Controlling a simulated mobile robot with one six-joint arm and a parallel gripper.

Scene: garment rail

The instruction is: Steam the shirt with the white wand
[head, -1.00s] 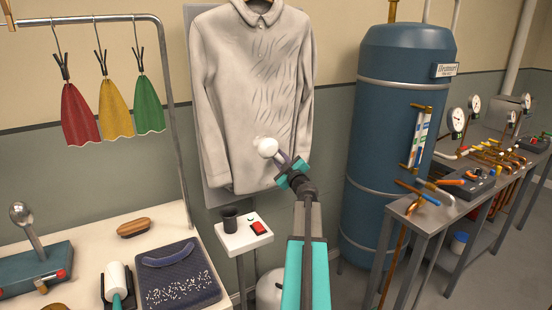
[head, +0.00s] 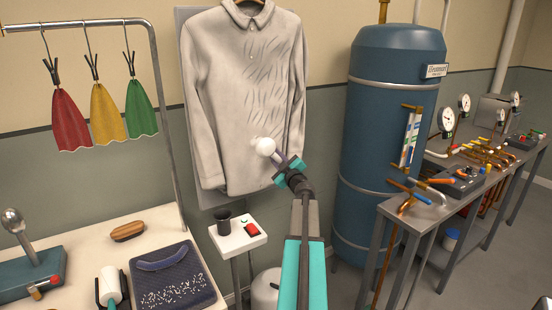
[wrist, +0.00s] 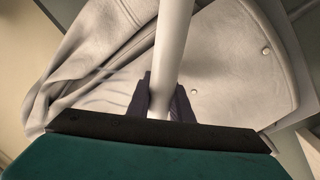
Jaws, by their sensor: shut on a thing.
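The pale grey shirt (head: 230,110) hangs upright against a grey board, with many crease lines across the right half of its chest. My gripper (head: 286,168) is shut on the white wand (head: 263,146), whose rounded head overlaps the lower middle of the shirt. I cannot tell whether the head touches the cloth. In the wrist view the wand's white shaft (wrist: 173,50) runs up from between the dark fingers (wrist: 168,100). The shirt (wrist: 225,60), with folds and buttons, fills the area behind it. The wand's head is out of that view.
A small white stand (head: 238,234) with a dark cup and red switch is below the shirt. A blue tank (head: 385,140) and a metal bench (head: 420,212) are at right. A rail (head: 165,110) with red, yellow and green cloths and a white table (head: 150,222) with tools are at left.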

